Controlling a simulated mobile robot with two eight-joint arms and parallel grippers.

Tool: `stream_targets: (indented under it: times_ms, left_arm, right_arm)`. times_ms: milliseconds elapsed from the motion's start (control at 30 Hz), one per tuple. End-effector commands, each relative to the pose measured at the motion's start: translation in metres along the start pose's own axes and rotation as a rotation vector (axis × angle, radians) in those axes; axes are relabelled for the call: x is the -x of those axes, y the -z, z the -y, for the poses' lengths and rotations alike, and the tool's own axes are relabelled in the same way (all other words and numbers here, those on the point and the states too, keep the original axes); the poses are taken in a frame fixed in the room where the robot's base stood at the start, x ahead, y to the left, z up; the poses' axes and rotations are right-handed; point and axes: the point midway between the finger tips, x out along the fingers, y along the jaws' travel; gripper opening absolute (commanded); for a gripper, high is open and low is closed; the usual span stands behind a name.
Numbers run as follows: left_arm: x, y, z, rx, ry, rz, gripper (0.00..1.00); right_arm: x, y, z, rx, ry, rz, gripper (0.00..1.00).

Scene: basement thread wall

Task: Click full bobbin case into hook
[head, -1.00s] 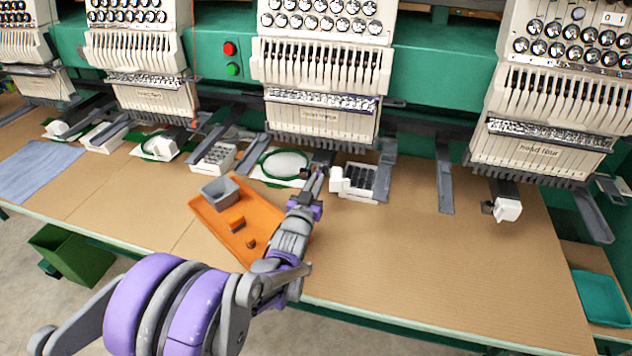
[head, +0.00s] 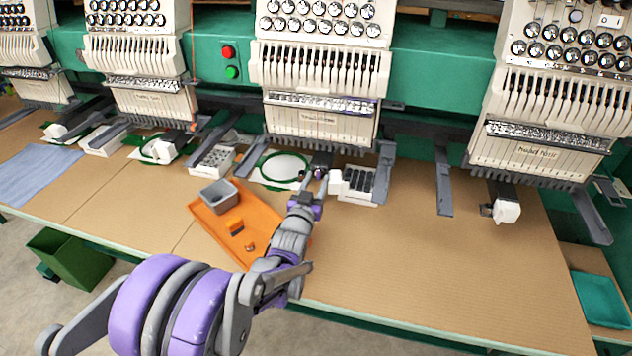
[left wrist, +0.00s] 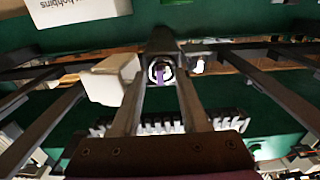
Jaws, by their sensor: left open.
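My left gripper (head: 322,171) reaches in under the middle machine head, at the end of the dark hook arm (left wrist: 160,42). In the left wrist view its two fingers (left wrist: 160,84) are apart. A round part with a pale rim and purple middle (left wrist: 160,72), which looks like the bobbin case in the hook, shows between the fingertips at the arm's end. Small gaps seem to show between it and the fingers. I cannot tell whether it is fully seated. In the head view the gripper hides this part. My right gripper is in neither view.
A white block (head: 337,182) stands close right of the gripper, beside a compartment tray (head: 366,198). A green hoop (head: 262,168) lies to the left. An orange tray (head: 262,213) holds a grey bin (head: 219,194) and small orange pieces.

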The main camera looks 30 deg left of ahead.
Motion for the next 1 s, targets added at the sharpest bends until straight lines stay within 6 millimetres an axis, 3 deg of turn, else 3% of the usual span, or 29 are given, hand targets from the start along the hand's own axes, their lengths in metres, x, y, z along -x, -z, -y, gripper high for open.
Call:
stream_targets:
  times_ms: [167, 500, 700, 1000]
  left_arm:
    - [0.009, 0.0, 0.0, 0.0, 0.0, 0.0, 0.45]
    - [0.074, 0.0, 0.0, 0.0, 0.0, 0.0, 0.45]
    - [0.101, 0.0, 0.0, 0.0, 0.0, 0.0, 0.45]
    - [0.109, 0.001, -0.001, 0.0, -0.001, 0.008, 0.45]
  right_arm:
    - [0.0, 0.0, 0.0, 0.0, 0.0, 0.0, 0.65]
    - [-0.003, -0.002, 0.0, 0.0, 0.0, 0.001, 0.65]
    - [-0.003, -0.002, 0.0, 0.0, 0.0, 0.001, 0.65]
    - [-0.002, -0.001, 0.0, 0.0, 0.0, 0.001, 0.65]
